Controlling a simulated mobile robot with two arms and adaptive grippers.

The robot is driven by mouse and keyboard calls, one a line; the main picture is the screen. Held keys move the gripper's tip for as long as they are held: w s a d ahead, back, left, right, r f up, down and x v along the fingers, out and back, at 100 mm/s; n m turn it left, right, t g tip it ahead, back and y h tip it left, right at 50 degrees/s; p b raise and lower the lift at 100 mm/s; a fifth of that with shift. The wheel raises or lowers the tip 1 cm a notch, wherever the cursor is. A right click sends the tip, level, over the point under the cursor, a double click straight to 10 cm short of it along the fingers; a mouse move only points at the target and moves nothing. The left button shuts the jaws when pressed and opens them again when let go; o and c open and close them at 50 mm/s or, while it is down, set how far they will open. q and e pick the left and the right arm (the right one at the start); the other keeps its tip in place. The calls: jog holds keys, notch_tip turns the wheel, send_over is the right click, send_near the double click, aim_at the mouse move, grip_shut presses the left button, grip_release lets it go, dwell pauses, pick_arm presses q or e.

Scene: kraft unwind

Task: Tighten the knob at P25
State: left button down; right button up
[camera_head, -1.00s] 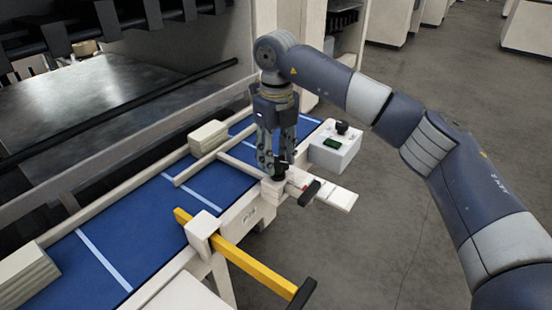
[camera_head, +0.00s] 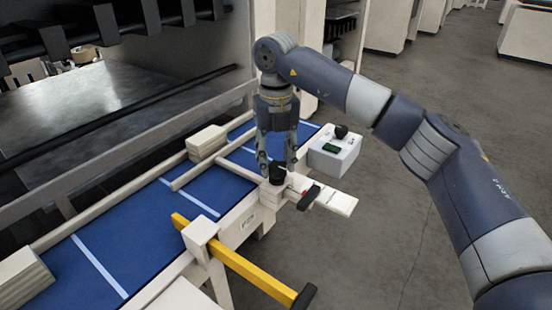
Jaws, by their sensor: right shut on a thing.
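A black knob (camera_head: 278,173) stands on a cream block at the front rail of the blue belt table. My right gripper (camera_head: 277,168) points straight down over it, and its two fingers are shut on the knob's sides. A small label (camera_head: 248,221) is on the rail to the left below the knob; its text is too small to read surely. My left gripper is not in view.
A black-ended lever (camera_head: 308,198) and a cream bar (camera_head: 336,202) stick out beside the knob. A white control box (camera_head: 334,152) stands to the right. A yellow bar (camera_head: 250,268) juts out in front. Cream stacks (camera_head: 206,142) lie on the blue belt (camera_head: 150,225).

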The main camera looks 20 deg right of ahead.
aim_at(277, 164)
jog(key=shift+w+r, duration=0.15)
jog(key=shift+r, duration=0.2)
jog(key=o, duration=0.9)
jog(key=shift+o, duration=1)
jog(key=shift+f, duration=0.15)
notch_tip(277, 164, up, 12)
